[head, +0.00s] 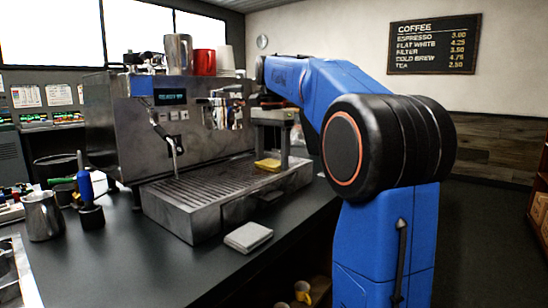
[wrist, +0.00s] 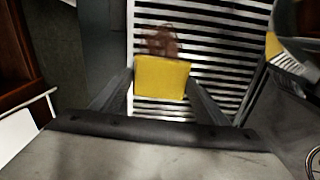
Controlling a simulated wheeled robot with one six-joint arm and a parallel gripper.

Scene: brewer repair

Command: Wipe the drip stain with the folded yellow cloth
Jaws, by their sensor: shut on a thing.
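The folded yellow cloth (head: 267,164) is at the right end of the machine's slatted drip tray (head: 165,203). In the wrist view the cloth (wrist: 162,77) sits between the two dark fingers of my gripper (wrist: 161,84), which is shut on it. The brown drip stain (wrist: 162,42) lies on the pale slats just beyond the cloth's far edge. The cloth may cover part of it. The stain cannot be made out in the head view. Whether the cloth touches the slats is unclear.
The coffee machine (head: 115,125) rises behind the tray, with spouts and handles over it. A pale folded pad (head: 248,237) lies on the counter in front. A steel pitcher (head: 42,215) and a blue-handled tool (head: 87,190) stand at the left. The front counter is mostly clear.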

